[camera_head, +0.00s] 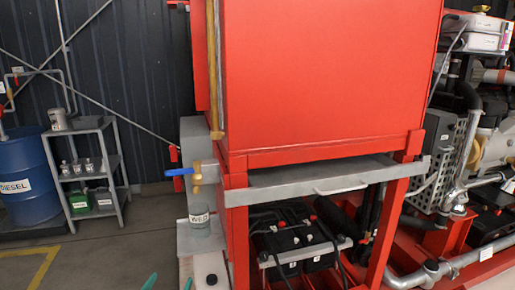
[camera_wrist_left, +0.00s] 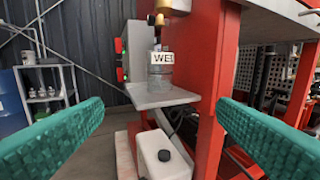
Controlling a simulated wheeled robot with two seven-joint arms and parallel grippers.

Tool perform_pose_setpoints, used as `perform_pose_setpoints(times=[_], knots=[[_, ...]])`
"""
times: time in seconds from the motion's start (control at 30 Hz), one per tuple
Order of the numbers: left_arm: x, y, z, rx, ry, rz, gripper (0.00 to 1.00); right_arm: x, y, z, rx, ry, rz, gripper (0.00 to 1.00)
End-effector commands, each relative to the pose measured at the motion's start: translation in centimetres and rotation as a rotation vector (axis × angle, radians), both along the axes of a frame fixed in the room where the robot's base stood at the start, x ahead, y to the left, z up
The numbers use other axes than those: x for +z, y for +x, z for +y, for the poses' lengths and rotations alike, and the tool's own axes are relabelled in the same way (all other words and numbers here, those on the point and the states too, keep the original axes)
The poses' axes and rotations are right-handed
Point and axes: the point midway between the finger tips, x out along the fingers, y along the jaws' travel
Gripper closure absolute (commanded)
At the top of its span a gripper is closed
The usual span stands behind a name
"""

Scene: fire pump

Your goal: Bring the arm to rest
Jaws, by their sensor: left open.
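My left gripper (camera_head: 169,283) shows only as two teal fingertips at the bottom edge of the head view. In the left wrist view my left gripper (camera_wrist_left: 161,108) has its two teal fingers wide apart, with nothing held between them. Beyond the gap a grey container (camera_wrist_left: 161,76) with a partly visible "WE" label stands on a small grey shelf (camera_wrist_left: 160,97), apart from the fingers. In the head view the container (camera_head: 199,224) stands below a brass tap with a blue handle (camera_head: 180,172). My right gripper is not in view.
A large red cabinet (camera_head: 330,75) stands on a red frame with batteries (camera_head: 300,240) beneath. A white jug with a black cap (camera_wrist_left: 163,155) is low in front of the left gripper. A blue diesel drum (camera_head: 25,180) and grey rack (camera_head: 100,165) stand left. Floor between is clear.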

Motion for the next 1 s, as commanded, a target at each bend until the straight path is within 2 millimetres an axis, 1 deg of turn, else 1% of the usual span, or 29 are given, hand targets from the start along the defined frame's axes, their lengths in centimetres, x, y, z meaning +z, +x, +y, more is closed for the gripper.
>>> perform_pose_setpoints(times=[0.03, 0.27, 0.37, 0.47, 0.5, 0.57, 0.67, 0.77, 0.8, 0.87, 0.9, 0.97, 1.0], knots=[[-0.7, 0.0, -0.1, 0.000, 0.001, 0.016, 0.19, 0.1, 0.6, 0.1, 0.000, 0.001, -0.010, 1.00], [-4.8, -0.4, -0.3, -0.002, 0.005, 0.100, 0.19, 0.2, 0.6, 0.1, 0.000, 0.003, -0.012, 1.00], [-7.2, -0.7, -0.4, -0.003, 0.010, 0.149, 0.19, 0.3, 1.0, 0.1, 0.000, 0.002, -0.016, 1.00], [-10.0, -1.3, -0.6, -0.004, 0.013, 0.208, 0.19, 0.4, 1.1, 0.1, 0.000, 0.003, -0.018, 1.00], [-11.4, -1.7, -0.7, -0.005, 0.016, 0.236, 0.19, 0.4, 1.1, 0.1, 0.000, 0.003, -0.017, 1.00], [-13.6, -2.3, -0.8, -0.006, 0.020, 0.282, 0.19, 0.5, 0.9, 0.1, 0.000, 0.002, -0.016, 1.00], [-17.7, -3.8, -1.0, -0.008, 0.028, 0.367, 0.19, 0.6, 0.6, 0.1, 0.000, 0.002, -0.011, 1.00], [-23.0, -6.4, -1.2, -0.011, 0.042, 0.482, 0.19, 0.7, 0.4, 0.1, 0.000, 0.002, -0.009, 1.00], [-25.4, -7.8, -1.3, -0.013, 0.050, 0.538, 0.19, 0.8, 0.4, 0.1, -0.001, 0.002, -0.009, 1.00], [-29.2, -10.4, -1.4, -0.016, 0.062, 0.625, 0.19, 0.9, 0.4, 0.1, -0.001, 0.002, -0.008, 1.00], [-31.7, -12.4, -1.4, -0.019, 0.072, 0.684, 0.19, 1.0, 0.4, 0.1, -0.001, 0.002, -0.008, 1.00], [-35.1, -15.5, -1.3, -0.022, 0.087, 0.770, 0.19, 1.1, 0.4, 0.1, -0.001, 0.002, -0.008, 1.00], [-37.2, -17.8, -1.3, -0.025, 0.097, 0.827, 0.19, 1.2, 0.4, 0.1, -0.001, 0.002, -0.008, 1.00]])
